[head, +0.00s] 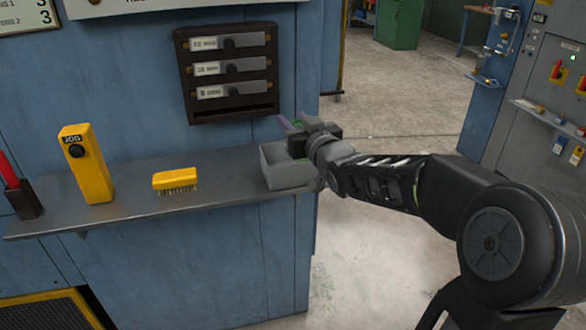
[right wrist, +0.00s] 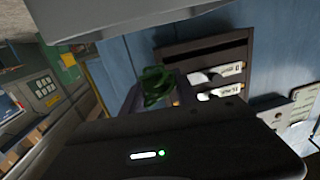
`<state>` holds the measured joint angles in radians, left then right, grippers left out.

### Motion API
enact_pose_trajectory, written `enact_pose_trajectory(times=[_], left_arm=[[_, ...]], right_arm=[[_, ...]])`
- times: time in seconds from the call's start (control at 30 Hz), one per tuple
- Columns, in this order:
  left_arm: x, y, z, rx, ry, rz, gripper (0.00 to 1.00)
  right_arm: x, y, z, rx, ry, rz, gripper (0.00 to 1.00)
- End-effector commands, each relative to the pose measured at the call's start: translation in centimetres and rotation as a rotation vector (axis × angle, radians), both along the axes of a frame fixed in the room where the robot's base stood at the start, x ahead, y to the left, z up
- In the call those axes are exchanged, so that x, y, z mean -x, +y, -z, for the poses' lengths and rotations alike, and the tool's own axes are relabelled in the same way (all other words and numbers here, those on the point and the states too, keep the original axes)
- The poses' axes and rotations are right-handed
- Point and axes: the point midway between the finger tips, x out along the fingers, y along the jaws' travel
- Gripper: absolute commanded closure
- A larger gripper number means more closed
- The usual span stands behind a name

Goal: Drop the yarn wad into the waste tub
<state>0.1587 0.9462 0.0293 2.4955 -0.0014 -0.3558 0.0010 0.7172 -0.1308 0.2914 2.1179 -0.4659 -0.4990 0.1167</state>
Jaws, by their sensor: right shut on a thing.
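The green yarn wad (right wrist: 157,85) shows in the right wrist view, held at the fingertips of my right gripper (head: 293,124). In the head view only a small bit of green shows at the fingers. The gripper is shut on the wad, above the back part of the grey waste tub (head: 287,175). The tub stands open at the right end of the grey shelf, and my wrist hides part of its rim. I cannot see the inside bottom of the tub. My left gripper is not in view.
On the shelf (head: 225,189) stand a yellow JOG box (head: 88,170) and a yellow brush (head: 175,181). A red-handled tool sits in a holder (head: 22,198) at the far left. A dark rack (head: 230,107) hangs on the blue wall behind. Open floor lies to the right.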

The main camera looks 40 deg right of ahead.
Motion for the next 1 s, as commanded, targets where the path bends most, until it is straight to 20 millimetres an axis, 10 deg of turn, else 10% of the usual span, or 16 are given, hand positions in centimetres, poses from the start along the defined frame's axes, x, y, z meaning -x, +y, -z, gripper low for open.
enact_pose_trajectory(times=[0.17, 0.2, 0.5, 1.0], left_arm=[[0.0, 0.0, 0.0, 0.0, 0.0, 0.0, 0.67], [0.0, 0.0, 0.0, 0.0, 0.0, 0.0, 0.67], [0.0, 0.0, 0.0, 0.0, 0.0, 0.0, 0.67], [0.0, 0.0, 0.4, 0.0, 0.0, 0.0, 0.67]], right_arm=[[0.0, 0.0, 0.0, 0.0, 0.0, 0.0, 1.0], [0.0, 0.0, -0.1, 0.0, 0.0, 0.0, 0.64], [0.0, 0.0, -0.1, 0.0, 0.0, 0.0, 0.39], [1.9, 0.4, -0.1, 0.002, -0.002, 0.001, 0.39]])
